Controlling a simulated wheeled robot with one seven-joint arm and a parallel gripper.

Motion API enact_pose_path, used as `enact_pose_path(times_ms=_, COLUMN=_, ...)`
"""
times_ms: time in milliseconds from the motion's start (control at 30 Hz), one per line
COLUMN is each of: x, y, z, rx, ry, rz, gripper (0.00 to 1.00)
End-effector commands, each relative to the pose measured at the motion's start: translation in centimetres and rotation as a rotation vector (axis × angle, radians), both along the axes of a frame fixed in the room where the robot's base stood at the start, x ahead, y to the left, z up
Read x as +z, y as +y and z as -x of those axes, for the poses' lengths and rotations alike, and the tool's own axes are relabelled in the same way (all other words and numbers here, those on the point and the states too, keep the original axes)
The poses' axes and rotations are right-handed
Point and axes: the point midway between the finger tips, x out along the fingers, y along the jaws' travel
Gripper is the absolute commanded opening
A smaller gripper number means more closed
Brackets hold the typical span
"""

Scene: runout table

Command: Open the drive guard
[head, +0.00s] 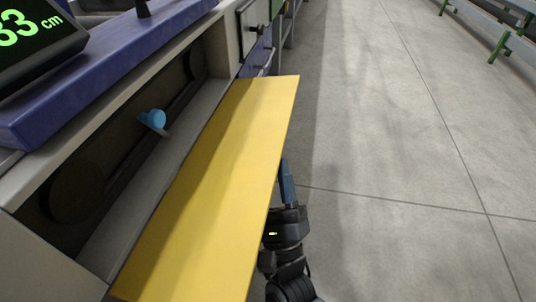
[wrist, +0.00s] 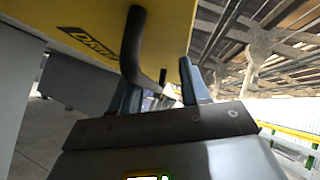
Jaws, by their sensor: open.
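The drive guard (head: 215,180) is a yellow panel swung out and down from the front of the table housing, so the bay behind it is uncovered. In the wrist view its outer face (wrist: 175,35) shows above my gripper, with a partly hidden black label and a dark bar handle (wrist: 135,45). My gripper (head: 285,168) is at the guard's outer edge, partly hidden by it in the head view. Its blue fingers are apart, with the handle running down between or just in front of them (wrist: 158,80); I cannot tell whether they touch.
Inside the bay are dark round pulleys (head: 76,190) with a belt and a blue knob (head: 152,119). A display reading in cm (head: 38,35) stands on the blue table top (head: 110,75). The grey floor (head: 400,180) on the right is clear.

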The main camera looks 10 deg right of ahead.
Motion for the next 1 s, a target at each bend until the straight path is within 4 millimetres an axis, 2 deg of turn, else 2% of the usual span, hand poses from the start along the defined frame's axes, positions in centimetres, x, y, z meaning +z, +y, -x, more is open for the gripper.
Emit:
enact_pose_path(times_ms=100, x=-1.2, y=-0.2, z=1.6, rx=-0.002, ry=0.000, rz=-0.001, gripper=0.37)
enact_pose_path(times_ms=233, x=-2.0, y=-0.4, z=2.5, rx=-0.003, ry=0.000, rz=-0.002, gripper=0.37)
enact_pose_path(times_ms=667, x=-2.3, y=-0.4, z=2.8, rx=-0.003, ry=-0.001, rz=-0.003, gripper=0.37)
enact_pose_path(times_ms=1000, x=-3.9, y=0.3, z=4.2, rx=-0.001, ry=-0.001, rz=-0.001, gripper=0.37)
